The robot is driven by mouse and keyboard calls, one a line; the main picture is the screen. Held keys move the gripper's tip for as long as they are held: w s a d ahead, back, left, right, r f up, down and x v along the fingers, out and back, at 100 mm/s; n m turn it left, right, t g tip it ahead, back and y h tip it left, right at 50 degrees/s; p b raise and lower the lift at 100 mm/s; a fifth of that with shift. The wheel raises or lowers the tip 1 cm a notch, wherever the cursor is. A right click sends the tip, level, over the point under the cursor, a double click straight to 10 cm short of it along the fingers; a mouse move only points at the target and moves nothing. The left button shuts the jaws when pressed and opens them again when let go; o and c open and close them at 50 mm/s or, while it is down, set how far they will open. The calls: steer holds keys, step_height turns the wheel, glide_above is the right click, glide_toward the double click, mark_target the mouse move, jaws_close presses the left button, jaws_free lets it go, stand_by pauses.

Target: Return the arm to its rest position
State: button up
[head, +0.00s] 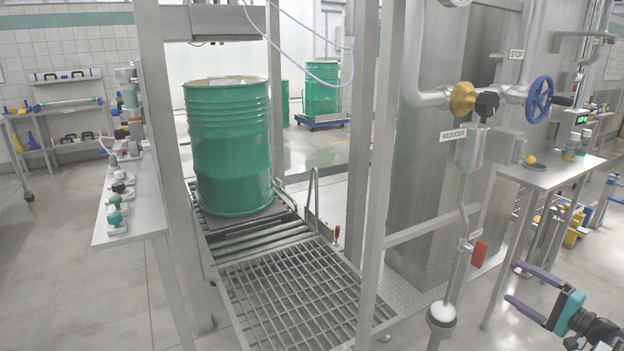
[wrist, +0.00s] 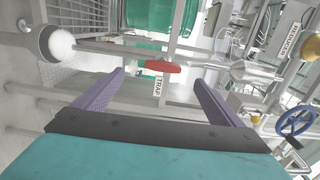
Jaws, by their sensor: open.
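My gripper (head: 527,289) is at the lower right of the head view, with its two purple fingers apart and nothing between them. In the wrist view my gripper (wrist: 155,92) also shows open and empty, the purple fingers reaching forward from a dark bar and a teal body. Beyond the fingers in the wrist view are a red handle (wrist: 158,68) and a tag reading TRAP (wrist: 158,85). The red handle also hangs by the pipe in the head view (head: 479,254). My gripper looks apart from it. The rest position itself is not marked in either view.
A steel pipe with a white-ended fitting (head: 441,314) stands left of my gripper. A small steel table (head: 552,175), a blue handwheel (head: 539,99) and a REDUCER sign (head: 460,134) are above it.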

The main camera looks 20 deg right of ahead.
steer(key=w+a+f+n+g+y+p, duration=0.1)
steer(key=w+a+f+g+p, duration=0.15)
steer(key=a+f, duration=0.55)
steer(key=w+a+f+n+g+y+p, duration=0.1)
steer(key=w+a+f+g+y, duration=0.2)
steer(key=a, duration=0.8)
steer(key=w+a+f+n+g+p, duration=0.1)
steer(key=w+a+f+g+p, duration=0.2)
steer(key=a+f, duration=0.55)
steer(key=s+a+f+n+g+p, duration=0.1)
steer(key=s+a+f+n+g, duration=0.2)
steer(key=a, duration=0.7)
steer(key=s+a+f+n+g+p, duration=0.15)
steer(key=a+f+g, duration=0.3)
steer(key=a, duration=0.55)
steer(key=s+a+f+n+g+h+p, duration=0.2)
steer(key=s+a+h, duration=0.1)
steer(key=s, duration=0.4)
steer(key=s+a+f+n+g+h+p, duration=0.1)
steer(key=s+a+n+g+h+p, duration=0.1)
steer(key=s, duration=0.6)
steer(key=s+a+f+n+g+h+p, duration=0.2)
steer(key=s+a+n+h, duration=0.1)
steer(key=s+a, duration=0.3)
steer(key=shift+s+f+g+h, duration=0.3)
steer(key=shift+s+f, duration=0.05)
steer(key=shift+s, duration=0.7)
steer(key=shift+d+n, duration=0.1)
steer(key=shift+n, duration=0.15)
